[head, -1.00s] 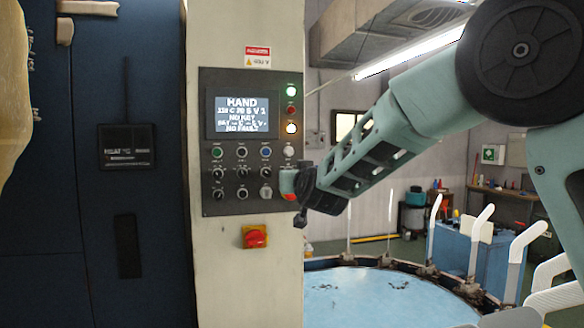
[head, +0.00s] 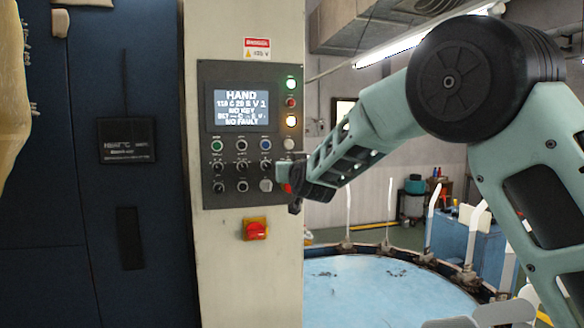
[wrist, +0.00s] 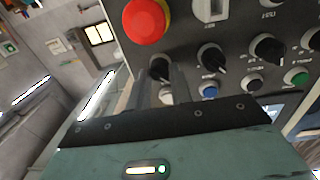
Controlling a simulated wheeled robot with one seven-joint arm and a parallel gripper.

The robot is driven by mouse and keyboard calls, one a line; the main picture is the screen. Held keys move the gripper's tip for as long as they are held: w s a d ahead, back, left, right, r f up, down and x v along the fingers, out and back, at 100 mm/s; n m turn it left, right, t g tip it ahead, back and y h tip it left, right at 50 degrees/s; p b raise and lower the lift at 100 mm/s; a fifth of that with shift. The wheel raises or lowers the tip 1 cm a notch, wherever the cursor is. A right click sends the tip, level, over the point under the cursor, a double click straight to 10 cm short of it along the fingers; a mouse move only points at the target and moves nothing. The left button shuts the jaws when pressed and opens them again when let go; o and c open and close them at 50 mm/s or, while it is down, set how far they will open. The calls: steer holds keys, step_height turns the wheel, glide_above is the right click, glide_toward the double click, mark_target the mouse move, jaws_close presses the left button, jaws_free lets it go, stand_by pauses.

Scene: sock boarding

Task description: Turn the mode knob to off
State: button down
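The control panel (head: 205,100) has a lit screen (head: 241,110) reading HAND at the top. Below are a row of coloured buttons and rows of black knobs. No knob's label is legible, so I cannot tell which is the mode knob by name. My gripper (head: 286,180) is at the panel's lower right and hides part of it. In the wrist view the panel appears upside down. The fingers of my gripper (wrist: 164,88) stand apart, pointing at an end black knob (wrist: 159,68), with a white button showing between them. Contact with the knob is unclear.
A red emergency button (wrist: 146,20) sits close beside that knob. Neighbouring knobs (wrist: 211,58) and a blue button (wrist: 210,88) are near. A red and yellow switch (head: 255,229) is below the panel. A round light-blue table (head: 370,295) stands at the lower right.

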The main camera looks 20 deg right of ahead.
steer(key=shift+f+b, duration=0.1)
steer(key=shift+b, duration=0.35)
steer(key=shift+d+m+b, duration=0.1)
steer(key=shift+m+b, duration=3.55)
steer(key=shift+m, duration=0.65)
steer(key=c, duration=1.3)
jaws_free()
steer(key=shift+o, duration=0.2)
steer(key=shift+s, duration=0.15)
steer(key=s+b, duration=0.3)
steer(key=s, duration=1.4)
steer(key=shift+a+r, duration=0.25)
steer(key=shift+r, duration=0.1)
